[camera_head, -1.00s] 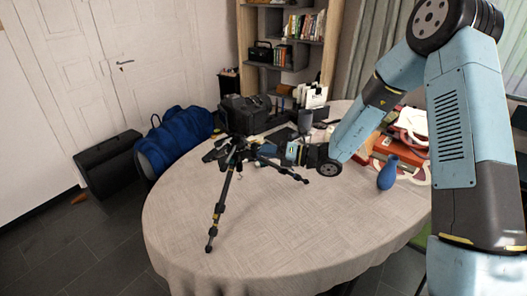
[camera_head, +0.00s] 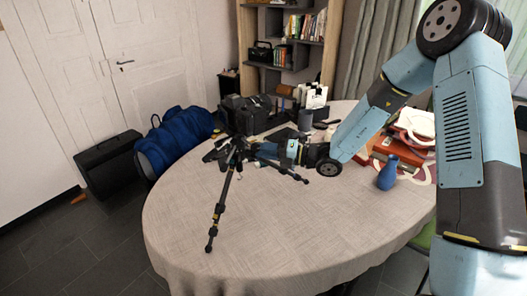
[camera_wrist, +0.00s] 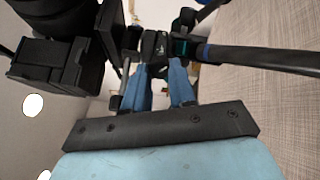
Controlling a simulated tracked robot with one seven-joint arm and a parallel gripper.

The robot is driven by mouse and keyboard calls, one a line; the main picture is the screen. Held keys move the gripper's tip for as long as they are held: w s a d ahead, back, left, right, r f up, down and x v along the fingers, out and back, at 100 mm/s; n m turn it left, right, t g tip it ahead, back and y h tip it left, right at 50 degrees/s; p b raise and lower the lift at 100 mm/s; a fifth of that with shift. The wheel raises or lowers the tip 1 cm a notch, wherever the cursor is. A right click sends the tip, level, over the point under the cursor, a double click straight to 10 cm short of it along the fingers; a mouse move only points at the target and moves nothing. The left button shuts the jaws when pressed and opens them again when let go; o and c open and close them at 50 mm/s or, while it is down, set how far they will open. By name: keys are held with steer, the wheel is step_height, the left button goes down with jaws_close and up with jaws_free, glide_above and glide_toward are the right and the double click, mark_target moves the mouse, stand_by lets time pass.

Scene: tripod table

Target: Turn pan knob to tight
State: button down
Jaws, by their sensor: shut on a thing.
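A black tripod (camera_head: 222,205) with thin legs stands on the round table, its head at the top left of my arm. My gripper (camera_head: 250,150) reaches the tripod head from the right. In the wrist view its two blue fingers (camera_wrist: 157,72) are close around a small dark part at the head, which I take to be the pan knob (camera_wrist: 155,45). The knob is partly hidden by the fingers, and its tightness cannot be seen. One tripod leg (camera_wrist: 260,60) runs to the right in the wrist view.
A black bag (camera_head: 243,112) and a dark mug (camera_head: 305,120) stand behind. The front of the tablecloth (camera_head: 300,235) is clear.

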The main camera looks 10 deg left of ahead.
steer(key=shift+w+d, duration=0.1)
steer(key=c, duration=0.9)
jaws_free()
